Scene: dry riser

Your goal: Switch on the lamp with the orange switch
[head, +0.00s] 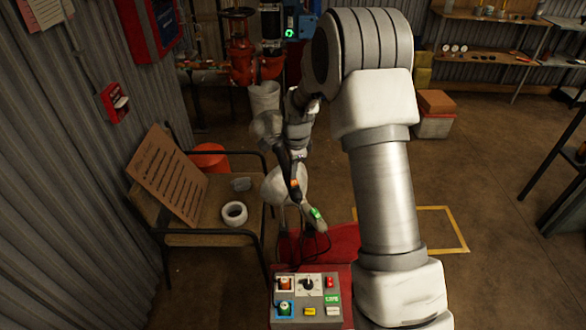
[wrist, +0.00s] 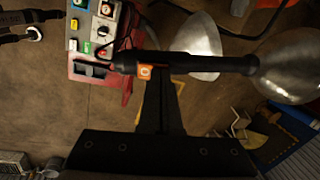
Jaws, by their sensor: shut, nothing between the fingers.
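The lamp with the orange switch has a black tubular handle (wrist: 205,63) and a grey metal dome (wrist: 290,65) at the right of the wrist view. Its orange switch (wrist: 145,72) is on the handle, and shows in the head view as a small orange spot (head: 294,184). My gripper (wrist: 160,80) is shut and empty, with its tips at the handle right beside the orange switch. I cannot tell whether they touch it. No glow shows from the dome. In the head view my wrist partly hides the lamp. A second lamp has a green switch (head: 315,213).
A control box (head: 318,281) with coloured knobs and buttons stands on a red surface at the bottom. A chair (head: 215,240) holding a cardboard sign (head: 168,172) and a white tape roll (head: 234,213) is at the left. Black cables hang near the lamps.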

